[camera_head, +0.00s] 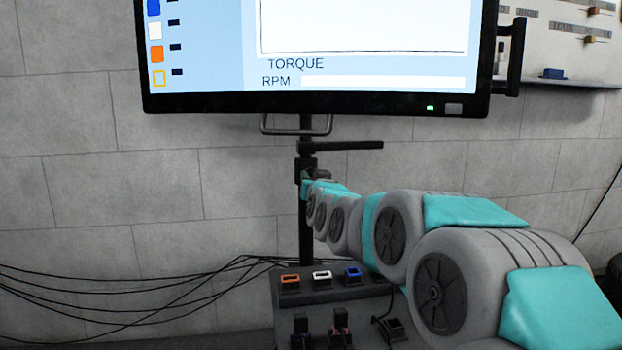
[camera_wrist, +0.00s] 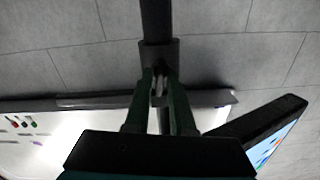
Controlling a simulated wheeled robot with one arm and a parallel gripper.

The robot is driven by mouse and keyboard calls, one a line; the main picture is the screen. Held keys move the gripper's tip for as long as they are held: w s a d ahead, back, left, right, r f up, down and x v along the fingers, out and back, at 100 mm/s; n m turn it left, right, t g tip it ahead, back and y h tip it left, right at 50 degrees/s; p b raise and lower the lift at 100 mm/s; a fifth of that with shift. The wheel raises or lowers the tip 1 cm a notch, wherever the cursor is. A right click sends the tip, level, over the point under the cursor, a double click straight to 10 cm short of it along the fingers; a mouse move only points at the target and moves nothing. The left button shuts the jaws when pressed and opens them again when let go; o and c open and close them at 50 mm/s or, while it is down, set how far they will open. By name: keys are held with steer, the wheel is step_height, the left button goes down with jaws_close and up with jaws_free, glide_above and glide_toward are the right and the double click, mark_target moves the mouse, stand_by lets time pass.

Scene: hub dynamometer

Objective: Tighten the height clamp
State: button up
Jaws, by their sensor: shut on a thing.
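The height clamp (camera_head: 305,163) is a dark collar on the black vertical pole (camera_head: 306,245) below the monitor. A dark horizontal bar (camera_head: 350,145) sticks out to the right just above it. In the wrist view the clamp collar (camera_wrist: 159,52) wraps the pole (camera_wrist: 155,18), straight ahead of my gripper. My gripper (camera_wrist: 160,80) has its green fingers shut on a small light metal part of the clamp, mostly hidden between them. In the head view my arm largely hides the gripper at the pole.
The monitor (camera_head: 300,103) hangs above with a handle (camera_head: 297,131) under its lower edge. Below stands a dark panel (camera_head: 290,312) with orange, white and blue framed pieces and connectors. Loose cables (camera_head: 120,285) run along the wall at left. A whiteboard (camera_head: 560,50) is at upper right.

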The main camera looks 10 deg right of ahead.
jaws_close()
steer(key=shift+m, duration=0.3)
steer(key=m+p, duration=0.2)
steer(key=m, duration=0.5)
steer(key=shift+m+p, duration=0.45)
steer(key=shift+m, duration=3.75)
steer(key=shift+f, duration=0.1)
